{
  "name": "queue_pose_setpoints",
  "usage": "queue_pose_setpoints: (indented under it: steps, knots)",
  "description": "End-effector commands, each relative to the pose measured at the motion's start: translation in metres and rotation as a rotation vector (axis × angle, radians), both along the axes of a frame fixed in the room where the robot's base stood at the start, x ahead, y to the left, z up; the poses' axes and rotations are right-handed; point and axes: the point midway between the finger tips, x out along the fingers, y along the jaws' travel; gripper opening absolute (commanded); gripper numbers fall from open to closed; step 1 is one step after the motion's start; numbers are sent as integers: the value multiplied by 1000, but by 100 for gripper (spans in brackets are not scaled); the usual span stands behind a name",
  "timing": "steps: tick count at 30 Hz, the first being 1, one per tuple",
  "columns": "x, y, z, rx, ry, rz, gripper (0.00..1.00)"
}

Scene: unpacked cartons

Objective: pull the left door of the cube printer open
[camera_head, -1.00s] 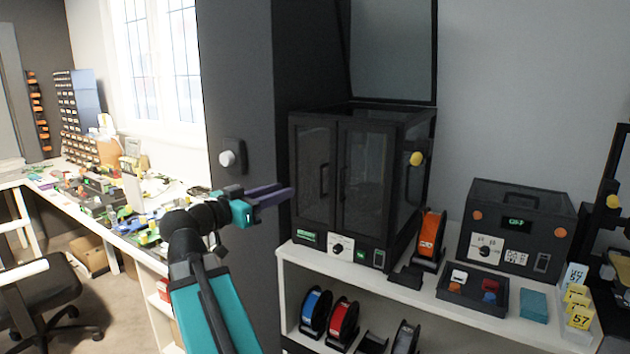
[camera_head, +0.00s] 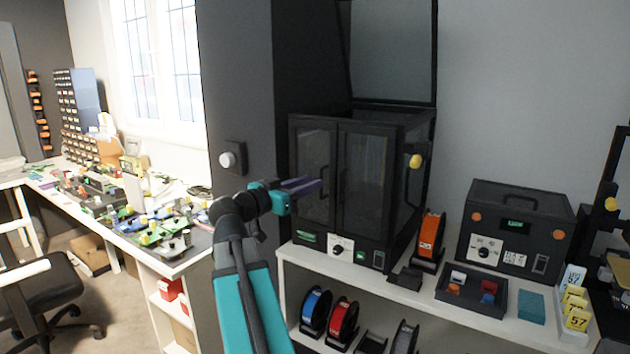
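The cube printer (camera_head: 395,122) is a black box with two dark glazed front doors, standing on a white shelf. Its left door (camera_head: 314,150) and right door (camera_head: 362,185) look shut, each with a vertical black handle near the middle seam. The left door's handle (camera_head: 325,182) is close to my gripper's fingertips. My gripper (camera_head: 312,186) has purple fingers and points right, in front of the left door. I cannot tell whether the fingers touch the handle or how far apart they are. The printer's top lid (camera_head: 392,50) stands raised.
Right of the printer are an orange spool (camera_head: 430,237), a black tray (camera_head: 472,303) of small parts and a black control box (camera_head: 518,225). A dark wall (camera_head: 240,80) with a white knob stands left. A cluttered workbench (camera_head: 120,225) is further left.

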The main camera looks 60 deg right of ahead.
Motion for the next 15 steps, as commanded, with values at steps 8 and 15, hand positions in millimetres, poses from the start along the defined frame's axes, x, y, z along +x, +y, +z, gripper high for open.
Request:
queue_pose_setpoints:
  steps: [8,15]
  knots:
    - [-6,-28,1,1,1,-1,27]
    - [-7,-34,0,0,0,0,27]
